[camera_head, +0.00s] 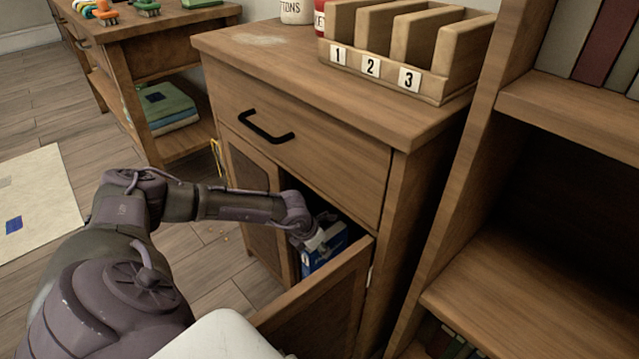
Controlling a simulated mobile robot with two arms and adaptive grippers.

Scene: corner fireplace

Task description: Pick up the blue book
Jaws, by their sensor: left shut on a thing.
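The blue book (325,254) is inside the lower part of the wooden cabinet, behind an open door. It looks upright and shows a blue cover with a pale edge. My left arm reaches in from the left, and its gripper (316,241) is at the top of the book, shut on it. The fingertips are small and partly hidden in the cabinet opening. My right gripper does not show.
The open cabinet door (318,305) stands out in front of the opening. A drawer with a black handle (266,129) is above. A numbered wooden rack (400,50) stands on the cabinet top. A bookshelf (540,240) is close on the right.

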